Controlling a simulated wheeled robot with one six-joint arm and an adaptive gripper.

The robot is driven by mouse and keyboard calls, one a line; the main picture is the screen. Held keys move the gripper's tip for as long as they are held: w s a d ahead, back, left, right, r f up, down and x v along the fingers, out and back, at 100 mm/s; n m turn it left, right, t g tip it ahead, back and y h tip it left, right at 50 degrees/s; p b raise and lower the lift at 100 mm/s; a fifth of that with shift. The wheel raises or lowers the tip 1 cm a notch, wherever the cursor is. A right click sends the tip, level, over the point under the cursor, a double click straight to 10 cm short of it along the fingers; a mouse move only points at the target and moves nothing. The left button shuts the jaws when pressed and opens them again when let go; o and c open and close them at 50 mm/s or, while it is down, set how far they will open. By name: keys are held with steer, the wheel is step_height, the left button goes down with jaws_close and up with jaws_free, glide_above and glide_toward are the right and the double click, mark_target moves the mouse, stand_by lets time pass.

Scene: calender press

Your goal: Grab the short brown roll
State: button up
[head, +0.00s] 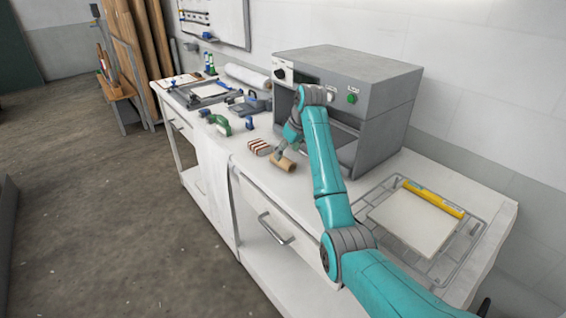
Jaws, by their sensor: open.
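The short brown roll (284,163) lies on the white worktop near its front edge, in front of the grey press. My teal arm reaches over the worktop from the lower right. My gripper (280,153) points down at the roll and is open. Its fingertips are at or just above the roll's upper left part. They are small in the picture, and I cannot tell whether they touch it.
A red-and-white striped block (260,147) sits just left of the roll. The grey press (345,85) stands close behind. A green tool (218,123) lies farther left. A wire rack (466,238) with a pale board (412,222) and a yellow bar (433,199) is at the right.

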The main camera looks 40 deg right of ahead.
mark_target(283, 158)
steer(key=shift+x, duration=2.7)
steer(key=shift+w, duration=0.1)
steer(key=c, duration=1)
